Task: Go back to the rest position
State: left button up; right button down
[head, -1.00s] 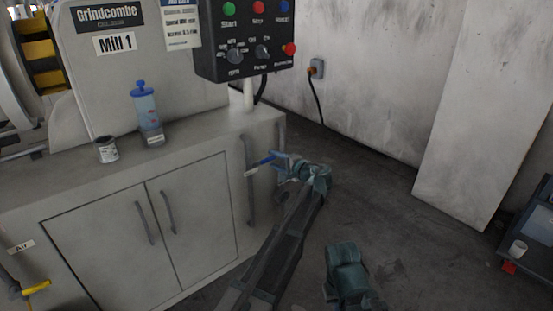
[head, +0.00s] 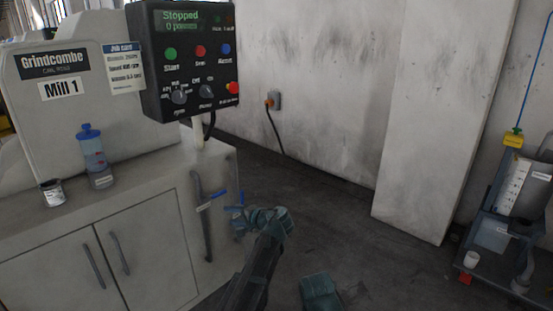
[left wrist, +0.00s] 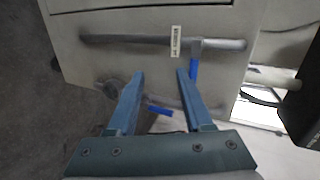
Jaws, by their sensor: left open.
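My left gripper (head: 236,214) is open beside the right end of the grey cabinet (head: 150,240), with its arm coming up from the bottom of the head view. In the left wrist view its two blue fingers (left wrist: 160,76) are spread with nothing between them. Beyond them is a grey bar handle (left wrist: 125,40) with a small white tag (left wrist: 176,41) and a blue piece (left wrist: 194,68). A second blue piece (left wrist: 160,111) shows between the fingers, farther off.
The control box (head: 190,60) above the cabinet reads "Stopped". A blue-capped bottle (head: 93,150) and a small can (head: 52,192) stand on the cabinet top. A pillar (head: 440,120) and a cart (head: 495,235) are at the right. The floor between is clear.

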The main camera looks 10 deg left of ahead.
pick_arm(q)
jog(key=s+d+f+n+g+h, duration=0.1)
jog(key=s+f+n+g+h, duration=0.2)
jog(key=s, duration=0.4)
jog(key=s+f+g+h, duration=0.1)
jog(key=s+f+h, duration=0.1)
jog(key=s+f, duration=0.45)
jog(key=s+d+f+n+g+h, duration=0.1)
jog(key=s+f+n+g+h, duration=0.15)
jog(key=s, duration=0.65)
jog(key=s+d+f+m+g+h, duration=0.1)
jog(key=s+d+f+m+h, duration=0.15)
jog(key=s+d, duration=1.05)
notch_tip(320, 180, up, 35)
jog(key=w+d+p, duration=0.2)
jog(key=p, duration=3.1)
jog(key=shift+m+p, duration=0.4)
jog(key=shift+w+a+f, duration=0.1)
jog(key=shift+f, duration=0.1)
